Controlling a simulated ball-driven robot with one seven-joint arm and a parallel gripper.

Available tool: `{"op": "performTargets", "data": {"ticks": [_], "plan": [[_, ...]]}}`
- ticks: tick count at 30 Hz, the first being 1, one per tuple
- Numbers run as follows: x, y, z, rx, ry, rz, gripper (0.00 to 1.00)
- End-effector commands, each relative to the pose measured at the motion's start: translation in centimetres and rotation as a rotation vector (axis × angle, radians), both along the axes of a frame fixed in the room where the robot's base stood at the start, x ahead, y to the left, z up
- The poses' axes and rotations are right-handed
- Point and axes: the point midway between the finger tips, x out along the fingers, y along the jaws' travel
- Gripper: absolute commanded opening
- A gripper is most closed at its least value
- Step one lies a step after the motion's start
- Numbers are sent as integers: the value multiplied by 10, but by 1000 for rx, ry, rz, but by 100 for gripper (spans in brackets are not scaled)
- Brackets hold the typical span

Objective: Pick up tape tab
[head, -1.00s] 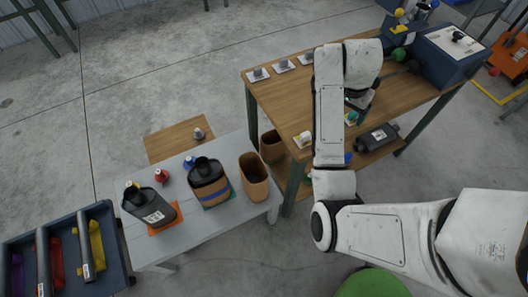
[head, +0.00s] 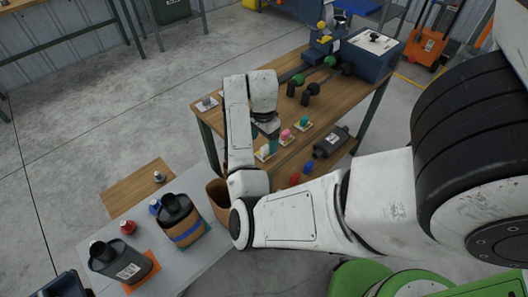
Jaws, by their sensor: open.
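My gripper (head: 270,140) points down over the near side of the tall wooden table, with greenish fingers that are partly hidden by the wrist. Its jaws are open, and I see nothing held. Close by it, small coloured pieces on pale cards line the near table edge: a whitish-yellow one (head: 264,153) just below the fingers, a pink one (head: 287,135) and a green one (head: 303,123) to the right. I cannot tell which of these is the tape tab. Contact between fingers and pieces cannot be made out.
Another card with a grey piece (head: 207,104) lies at the table's left. Black tools with green parts (head: 302,90) and a blue box (head: 365,55) stand farther back. A dark muffler (head: 331,141) lies on the lower shelf.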

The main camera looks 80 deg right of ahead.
Motion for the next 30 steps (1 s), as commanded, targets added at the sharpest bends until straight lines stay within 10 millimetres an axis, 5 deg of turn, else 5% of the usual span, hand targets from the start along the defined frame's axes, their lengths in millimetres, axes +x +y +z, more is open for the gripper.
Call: {"op": "performTargets", "data": {"ticks": [9,18,30], "plan": [[0,3,-42,2,1,1,81],[0,3,-46,1,-1,0,81],[0,3,-46,0,0,0,43]]}}
